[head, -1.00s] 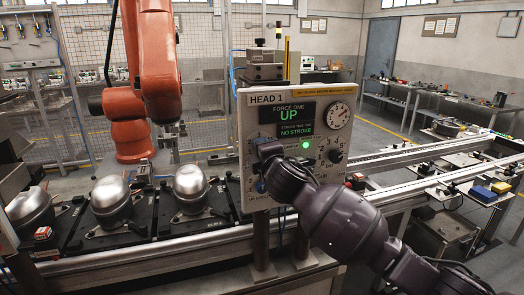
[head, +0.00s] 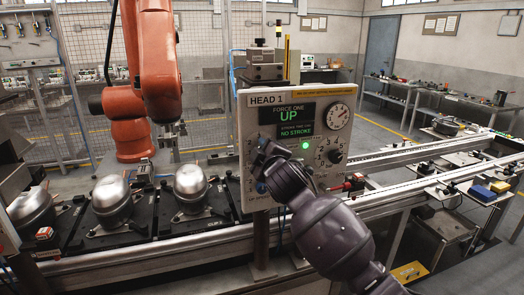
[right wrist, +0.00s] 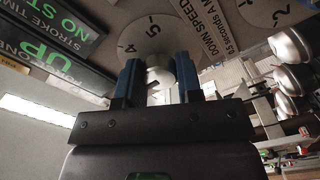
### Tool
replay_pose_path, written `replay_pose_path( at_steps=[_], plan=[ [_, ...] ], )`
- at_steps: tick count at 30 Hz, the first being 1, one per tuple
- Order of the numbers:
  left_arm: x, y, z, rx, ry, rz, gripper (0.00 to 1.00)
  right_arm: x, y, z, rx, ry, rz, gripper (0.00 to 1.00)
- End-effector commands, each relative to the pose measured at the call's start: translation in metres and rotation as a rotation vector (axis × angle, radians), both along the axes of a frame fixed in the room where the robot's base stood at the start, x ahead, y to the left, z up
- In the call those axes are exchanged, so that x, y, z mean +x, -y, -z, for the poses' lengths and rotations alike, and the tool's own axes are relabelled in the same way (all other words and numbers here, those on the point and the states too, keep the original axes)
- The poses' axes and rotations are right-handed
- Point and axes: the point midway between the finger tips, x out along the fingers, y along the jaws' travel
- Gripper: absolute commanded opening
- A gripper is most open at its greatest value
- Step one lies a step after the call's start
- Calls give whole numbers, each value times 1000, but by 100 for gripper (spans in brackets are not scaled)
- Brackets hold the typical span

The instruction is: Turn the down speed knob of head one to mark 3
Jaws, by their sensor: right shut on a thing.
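The HEAD 1 panel (head: 292,100) stands upright in the middle of the head view, its screen reading UP and NO STROKE. My right gripper (head: 262,160) is at the panel's lower left and hides the knob there. In the right wrist view my right gripper (right wrist: 158,76) has its two blue fingers on either side of a pale knob (right wrist: 160,76), shut on it. Behind it is a grey dial (right wrist: 148,38) with marks 4 and 5 readable, beside the label DOWN SPEED (right wrist: 207,38). The fingers hide other marks, and I cannot tell the exact setting. My left gripper is not in view.
Another dial (right wrist: 276,14) is beyond the label. A black knob (head: 335,156) and a round gauge (head: 338,116) are on the panel's right. Silver compressors (head: 112,200) stand on the conveyor at left. An orange robot arm (head: 155,70) hangs behind them.

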Motion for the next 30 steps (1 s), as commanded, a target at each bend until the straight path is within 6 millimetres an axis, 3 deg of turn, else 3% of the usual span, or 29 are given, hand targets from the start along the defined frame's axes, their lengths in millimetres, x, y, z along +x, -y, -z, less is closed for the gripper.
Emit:
replay_pose_path(
  at_steps=[13,14,18,30],
  plan=[
    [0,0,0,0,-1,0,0,0,0,1,8,-4,0,10],
    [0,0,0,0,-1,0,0,0,0,1,8,-4,0,36],
    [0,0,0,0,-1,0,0,0,0,1,8,-4,0,58],
    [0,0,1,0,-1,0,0,-5,1,0,8,-2,-1,59]
  ],
)
